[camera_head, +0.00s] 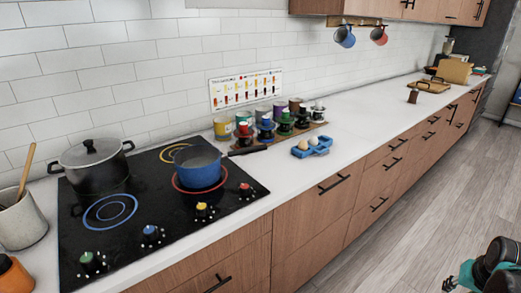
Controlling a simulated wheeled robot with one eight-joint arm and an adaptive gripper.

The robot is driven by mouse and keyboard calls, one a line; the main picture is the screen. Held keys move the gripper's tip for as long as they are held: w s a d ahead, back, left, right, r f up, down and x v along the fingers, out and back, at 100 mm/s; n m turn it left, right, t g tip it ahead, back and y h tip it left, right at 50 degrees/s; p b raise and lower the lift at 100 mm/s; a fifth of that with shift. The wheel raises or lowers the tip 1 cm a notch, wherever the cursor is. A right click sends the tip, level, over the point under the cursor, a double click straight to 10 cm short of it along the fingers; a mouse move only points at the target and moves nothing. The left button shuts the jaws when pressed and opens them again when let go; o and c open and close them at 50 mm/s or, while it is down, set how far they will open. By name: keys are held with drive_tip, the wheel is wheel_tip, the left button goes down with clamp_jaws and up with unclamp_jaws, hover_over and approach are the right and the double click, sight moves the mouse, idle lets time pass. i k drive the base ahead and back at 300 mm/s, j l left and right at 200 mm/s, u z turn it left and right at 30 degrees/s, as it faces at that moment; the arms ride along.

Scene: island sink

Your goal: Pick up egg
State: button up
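A blue egg holder (321,146) stands on the white counter, right of the stove and in front of the spice jars. A brownish egg (303,145) sits at its left end, and a second, paler egg (313,140) sits just behind it. My gripper (464,281) seems to be the black and teal part at the bottom right corner, cut off by the frame edge. It is over the floor side, well away from the counter and the eggs. Its fingers do not show clearly.
A blue pan (199,165) and a black pot (91,164) stand on the black stove (128,243). Jars and coloured cups on a wooden rack (285,138) stand behind the holder. The counter right of the eggs is clear. Blue and red mugs hang above.

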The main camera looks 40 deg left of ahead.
sight(302, 145)
drive_tip(key=u, duration=1.2)
